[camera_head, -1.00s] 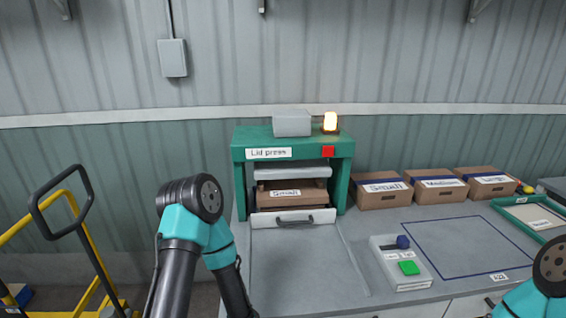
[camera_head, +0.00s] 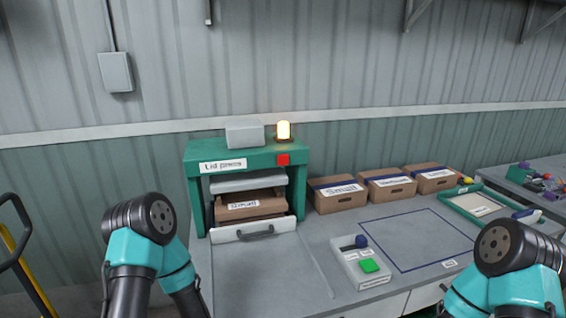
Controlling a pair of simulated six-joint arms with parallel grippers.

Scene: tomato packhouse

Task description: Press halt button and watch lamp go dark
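The red button (camera_head: 283,159) is on the front right of the green lid press (camera_head: 197,183). The lamp (camera_head: 283,130) on top of the press glows yellow-white. A cardboard box labelled Small (camera_head: 265,205) sits inside the press, behind a low white front with a dark handle (camera_head: 257,232). A control box (camera_head: 352,262) with a green button (camera_head: 369,265) and a dark blue knob (camera_head: 361,241) stands on the bench. Both my arms show at the bottom, left and right, but neither gripper is in the picture.
Several labelled cardboard boxes (camera_head: 336,202) stand right of the press. A dark blue outline (camera_head: 420,238) marks a clear bench area in front of them. A green-rimmed tray (camera_head: 453,204) is at the right. A yellow trolley with a black handle (camera_head: 12,230) stands at the far left.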

